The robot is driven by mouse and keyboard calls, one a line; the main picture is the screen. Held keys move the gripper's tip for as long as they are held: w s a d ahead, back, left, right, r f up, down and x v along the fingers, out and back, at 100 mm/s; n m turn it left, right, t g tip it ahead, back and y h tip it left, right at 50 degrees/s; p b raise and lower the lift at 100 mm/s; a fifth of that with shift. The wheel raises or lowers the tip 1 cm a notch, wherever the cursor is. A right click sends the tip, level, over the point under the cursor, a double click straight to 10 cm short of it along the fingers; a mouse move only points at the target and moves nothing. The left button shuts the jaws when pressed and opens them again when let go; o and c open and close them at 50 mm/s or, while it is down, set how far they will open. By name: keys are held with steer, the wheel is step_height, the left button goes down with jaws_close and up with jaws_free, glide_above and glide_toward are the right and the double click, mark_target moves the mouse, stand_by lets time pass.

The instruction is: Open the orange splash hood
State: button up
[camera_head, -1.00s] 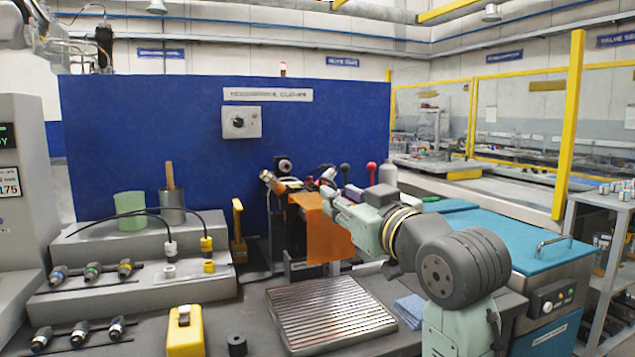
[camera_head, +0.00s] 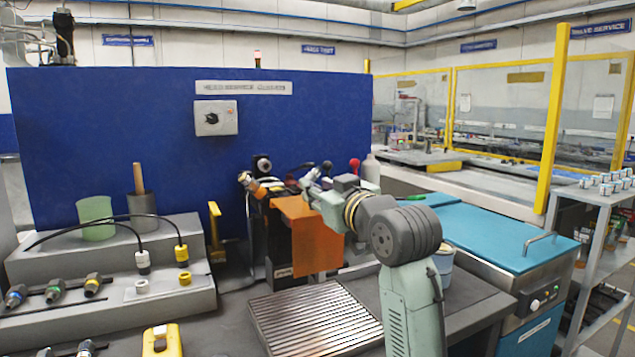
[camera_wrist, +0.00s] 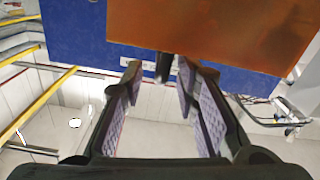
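The orange splash hood (camera_head: 316,238) hangs as a translucent sheet at the front of a dark bench unit, before the blue panel. It also fills the upper right of the wrist view (camera_wrist: 225,30). My gripper (camera_head: 308,182) is at the hood's upper edge in the head view, where its fingers are small and partly hidden. In the wrist view my gripper (camera_wrist: 160,75) is open, with two padded fingers apart. A short dark rod (camera_wrist: 165,66) shows between the fingertips at the hood's edge. I cannot tell whether it touches either finger.
A ribbed metal tray (camera_head: 312,320) lies on the bench in front of the hood. A teal-lidded tank (camera_head: 480,235) stands to the right. Stepped grey blocks with cables and fittings (camera_head: 120,262) are at the left. A red-knobbed lever (camera_head: 354,166) rises behind my arm.

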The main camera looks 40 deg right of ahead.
steer(key=shift+w+d, duration=0.15)
steer(key=shift+w, duration=0.4)
jaws_close()
stand_by(0.5)
